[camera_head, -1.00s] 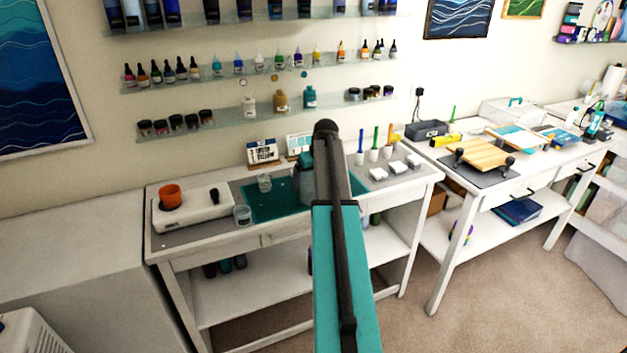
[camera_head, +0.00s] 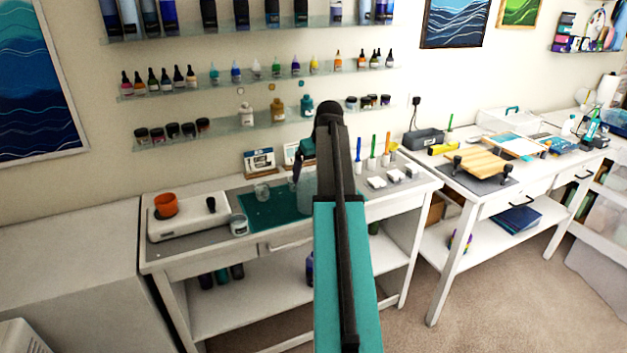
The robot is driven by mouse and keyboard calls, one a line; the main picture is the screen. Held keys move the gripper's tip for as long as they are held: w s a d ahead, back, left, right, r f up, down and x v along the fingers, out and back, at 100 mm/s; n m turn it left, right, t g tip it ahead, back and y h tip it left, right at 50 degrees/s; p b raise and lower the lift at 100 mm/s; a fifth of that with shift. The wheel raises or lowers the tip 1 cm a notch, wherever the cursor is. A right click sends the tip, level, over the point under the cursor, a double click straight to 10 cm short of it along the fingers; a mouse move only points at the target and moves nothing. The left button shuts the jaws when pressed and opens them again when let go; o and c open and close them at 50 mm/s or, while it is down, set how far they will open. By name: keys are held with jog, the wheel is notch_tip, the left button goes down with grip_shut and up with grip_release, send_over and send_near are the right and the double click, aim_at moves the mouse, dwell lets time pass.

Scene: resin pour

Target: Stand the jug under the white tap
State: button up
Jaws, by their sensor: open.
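A pale, translucent vessel, which looks like the jug (camera_head: 307,187), stands on the left table at the right part of the teal mat (camera_head: 262,212). My arm hides its right side. My gripper (camera_head: 301,160) shows only in part, as a dark and teal piece just above the vessel and left of my arm link. It is open; its fingertips are mostly hidden, and I cannot tell whether they touch the vessel. I cannot make out a white tap for sure. A white container (camera_head: 246,113) stands on the lowest wall shelf, beside an amber one (camera_head: 277,110) and a teal one (camera_head: 307,107).
A small clear cup (camera_head: 262,191) and a labelled clear cup (camera_head: 239,225) stand left of the vessel. A white appliance (camera_head: 188,218) with an orange cup (camera_head: 165,204) is farther left. Small cards (camera_head: 259,161) stand behind the mat. Pen holders and white blocks (camera_head: 377,181) are at right.

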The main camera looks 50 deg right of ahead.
jog(key=shift+v, duration=1.55)
